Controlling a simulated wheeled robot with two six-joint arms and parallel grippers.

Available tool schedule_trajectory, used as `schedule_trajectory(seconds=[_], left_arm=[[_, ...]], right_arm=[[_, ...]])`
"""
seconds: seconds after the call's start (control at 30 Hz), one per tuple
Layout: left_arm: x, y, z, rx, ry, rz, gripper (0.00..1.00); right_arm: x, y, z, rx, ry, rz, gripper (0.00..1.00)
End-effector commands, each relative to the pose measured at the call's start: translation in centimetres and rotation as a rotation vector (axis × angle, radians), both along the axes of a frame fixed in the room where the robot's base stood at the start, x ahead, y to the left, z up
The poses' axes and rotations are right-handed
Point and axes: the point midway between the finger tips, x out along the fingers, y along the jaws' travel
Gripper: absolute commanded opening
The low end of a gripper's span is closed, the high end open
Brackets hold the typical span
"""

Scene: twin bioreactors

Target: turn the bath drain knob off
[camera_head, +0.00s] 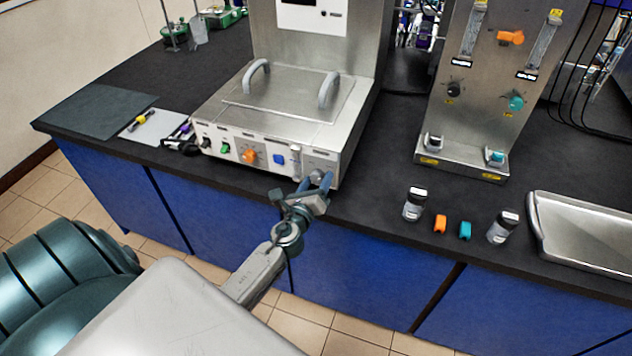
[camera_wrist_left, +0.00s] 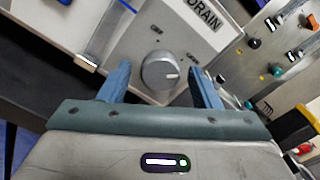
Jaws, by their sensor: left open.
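The bath drain knob (camera_wrist_left: 160,71) is a round grey knob on a metal panel marked DRAIN (camera_wrist_left: 204,14). A pale line on its face points to the right in the left wrist view. Small marks around it are too small to read surely. In the head view the knob (camera_head: 317,177) is at the right end of the bath's front (camera_head: 268,150). My left gripper (camera_head: 314,184) is open, its blue fingers on either side of the knob. In the left wrist view the gripper (camera_wrist_left: 159,77) shows gaps between fingers and knob. My right gripper is not in view.
Bottles, small orange and teal pieces and a metal tray (camera_head: 590,222) stand to the right. The bench edge lies under my arm.

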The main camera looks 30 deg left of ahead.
Motion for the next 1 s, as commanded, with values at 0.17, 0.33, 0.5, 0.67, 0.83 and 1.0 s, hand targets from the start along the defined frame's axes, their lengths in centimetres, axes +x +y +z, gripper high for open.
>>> schedule_trajectory(seconds=[0.17, 0.33, 0.5, 0.67, 0.83, 1.0], left_arm=[[0.0, 0.0, 0.0, 0.0, 0.0, 0.0, 0.28], [0.0, 0.0, 0.0, 0.0, 0.0, 0.0, 0.13], [0.0, 0.0, 0.0, -0.018, -0.004, 0.0, 0.13], [0.0, 0.0, -0.1, -0.076, -0.019, 0.001, 0.13], [0.0, 0.0, -0.2, -0.187, -0.046, 0.001, 0.13], [0.0, -0.1, -0.2, -0.335, -0.082, 0.0, 0.13]], right_arm=[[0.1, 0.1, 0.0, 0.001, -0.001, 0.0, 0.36], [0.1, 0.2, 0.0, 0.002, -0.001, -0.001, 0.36], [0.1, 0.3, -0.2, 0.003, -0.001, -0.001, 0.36], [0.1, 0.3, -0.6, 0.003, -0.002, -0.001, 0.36], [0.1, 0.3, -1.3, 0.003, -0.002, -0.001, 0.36], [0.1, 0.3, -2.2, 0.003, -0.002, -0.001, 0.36]])
